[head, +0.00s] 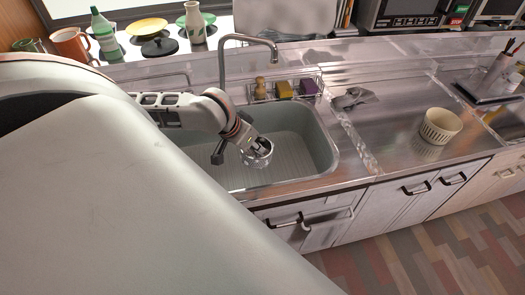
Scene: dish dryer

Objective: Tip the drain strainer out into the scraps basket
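The drain strainer (258,158) is a small round metal cup with a perforated side, over the right part of the sink basin. My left gripper (254,147) reaches in from the left and appears shut on its rim, with the fingers partly hidden at the cup's mouth. The strainer seems clear of the sink floor, close to the front side of the basin. The scraps basket (440,126) is a cream, ribbed round tub standing upright on the steel counter at the right, well apart from the strainer. My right gripper is not in view.
The grey sink (318,150) has a tall curved faucet (249,39) behind it. A wire caddy (313,73) with sponges and a brush stands at its back edge. A crumpled grey item (353,98) lies left of the basket. My white arm covers the lower left.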

